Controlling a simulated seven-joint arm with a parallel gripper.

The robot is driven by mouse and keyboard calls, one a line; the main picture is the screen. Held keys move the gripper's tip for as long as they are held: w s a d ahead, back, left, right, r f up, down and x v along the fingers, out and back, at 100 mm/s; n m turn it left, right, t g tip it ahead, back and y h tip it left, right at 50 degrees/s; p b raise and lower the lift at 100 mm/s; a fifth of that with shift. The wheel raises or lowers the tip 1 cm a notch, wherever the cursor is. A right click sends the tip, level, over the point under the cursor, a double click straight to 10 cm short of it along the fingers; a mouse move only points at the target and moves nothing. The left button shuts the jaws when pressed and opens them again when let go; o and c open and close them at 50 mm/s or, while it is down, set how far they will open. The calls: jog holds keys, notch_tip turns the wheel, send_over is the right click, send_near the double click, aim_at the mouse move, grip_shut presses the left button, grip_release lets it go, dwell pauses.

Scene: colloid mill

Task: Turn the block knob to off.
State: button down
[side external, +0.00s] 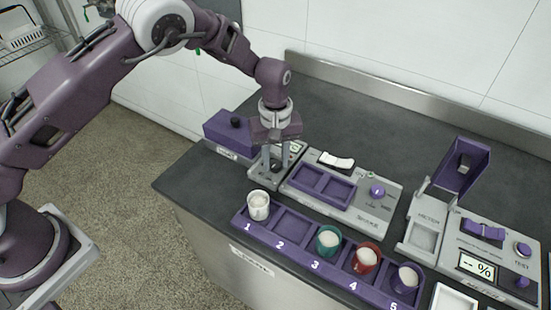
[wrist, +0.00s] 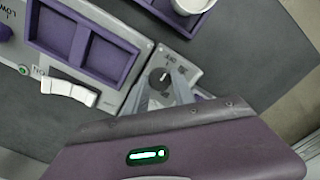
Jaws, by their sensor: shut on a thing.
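The block knob, a small dark round knob (wrist: 161,77) with a pale pointer mark, sits on a light grey panel (wrist: 186,56) in the wrist view.
A purple box with a black knob (side external: 236,122) stands behind my gripper. A grey unit with purple wells (side external: 322,186), a white rocker switch (side external: 337,160) and a purple knob (side external: 377,191) is to the right. A numbered purple rack (side external: 247,219) with several cups lies in front.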

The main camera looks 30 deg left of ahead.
aim_at(275, 164)
dwell(0.5)
jog(key=c, duration=1.1)
grip_release()
jog(key=shift+o, duration=0.2)
notch_tip(275, 164, up, 7)
jog(key=shift+r, duration=0.1)
